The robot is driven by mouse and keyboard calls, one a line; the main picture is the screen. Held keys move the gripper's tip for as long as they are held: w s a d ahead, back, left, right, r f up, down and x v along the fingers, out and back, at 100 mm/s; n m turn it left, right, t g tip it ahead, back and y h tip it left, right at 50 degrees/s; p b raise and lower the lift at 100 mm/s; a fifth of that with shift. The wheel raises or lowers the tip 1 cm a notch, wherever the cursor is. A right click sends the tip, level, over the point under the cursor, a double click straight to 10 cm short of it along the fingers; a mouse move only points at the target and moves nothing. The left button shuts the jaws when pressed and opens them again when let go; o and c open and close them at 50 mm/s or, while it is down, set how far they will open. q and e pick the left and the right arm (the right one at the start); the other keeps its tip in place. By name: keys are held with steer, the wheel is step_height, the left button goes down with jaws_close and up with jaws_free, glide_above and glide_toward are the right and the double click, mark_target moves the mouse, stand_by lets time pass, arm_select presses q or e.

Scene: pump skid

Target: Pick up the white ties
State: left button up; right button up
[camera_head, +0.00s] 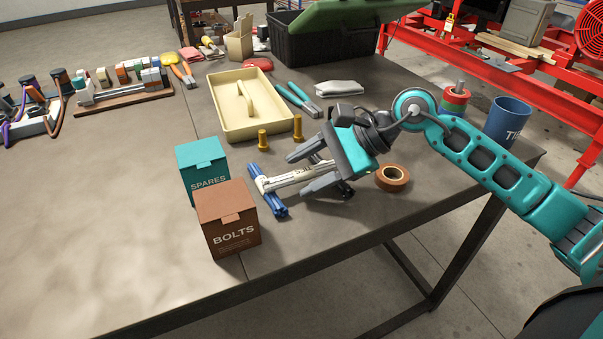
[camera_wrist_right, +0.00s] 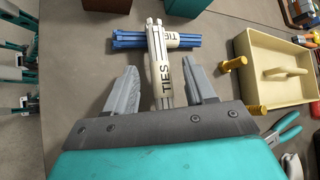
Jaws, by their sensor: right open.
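The white ties (camera_head: 288,179) are a pale bundle with a wrap lettered "TIES" in the right wrist view (camera_wrist_right: 163,82). They lie on the table, their far end crossing or touching the blue ties (camera_head: 267,192), another bundle, which also shows in the right wrist view (camera_wrist_right: 128,41). My right gripper (camera_head: 299,173) is open, with its fingers on either side of the white bundle, and the bundle runs between them in the right wrist view (camera_wrist_right: 163,68). I see gaps at both sides. The gripper and wrist hide the near end. My left gripper is not in view.
A brown BOLTS box (camera_head: 229,222) and a teal SPARES box (camera_head: 202,168) stand left of the ties. Yellow bolts (camera_head: 263,140) and a cream tray (camera_head: 247,108) lie behind. A tape roll (camera_head: 392,178) sits right of the gripper. The table's left front is clear.

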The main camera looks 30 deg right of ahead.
mark_target(309, 174)
jaws_close()
stand_by(0.4)
steer(key=shift+r, duration=0.15)
step_height(309, 174, up, 20)
steer(key=p, duration=0.3)
steer(key=shift+p, duration=0.35)
steer(key=shift+d, duration=0.1)
